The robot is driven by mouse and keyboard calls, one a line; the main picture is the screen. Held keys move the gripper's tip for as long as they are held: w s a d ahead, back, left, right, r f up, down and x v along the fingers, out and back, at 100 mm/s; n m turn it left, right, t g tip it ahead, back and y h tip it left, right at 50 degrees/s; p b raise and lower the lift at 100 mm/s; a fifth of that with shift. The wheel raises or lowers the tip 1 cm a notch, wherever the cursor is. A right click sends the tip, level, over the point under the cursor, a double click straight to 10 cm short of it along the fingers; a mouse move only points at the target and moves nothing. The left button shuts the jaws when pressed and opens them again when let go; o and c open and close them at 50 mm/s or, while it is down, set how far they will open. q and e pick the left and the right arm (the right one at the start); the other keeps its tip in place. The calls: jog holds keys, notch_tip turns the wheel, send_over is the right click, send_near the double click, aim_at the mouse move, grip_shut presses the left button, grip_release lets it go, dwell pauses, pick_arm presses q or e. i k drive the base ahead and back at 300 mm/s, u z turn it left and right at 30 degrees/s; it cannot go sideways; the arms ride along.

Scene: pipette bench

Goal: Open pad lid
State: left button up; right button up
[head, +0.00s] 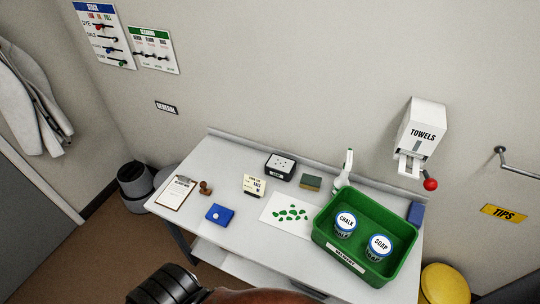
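A small flat blue case (220,213) lies near the front left of the white bench. It looks like a pad with its lid shut, but the lid seam is too small to make out. A brown-handled stamp (206,187) stands just behind it and to its left. Neither gripper can be made out. Only a dark ribbed part and a rounded brown part of mine show at the bottom edge, apart from the blue case in the picture.
On the bench (190,223) are a clipboard (176,193), a cream labelled block (254,185), a black box (280,166), a sponge (311,182), green pieces on white paper (271,221), and a green tray (332,239) with chalk and soap jars. Bench around the blue case is clear.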

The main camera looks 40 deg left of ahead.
aim_at(220, 214)
jog(key=u, duration=1.5)
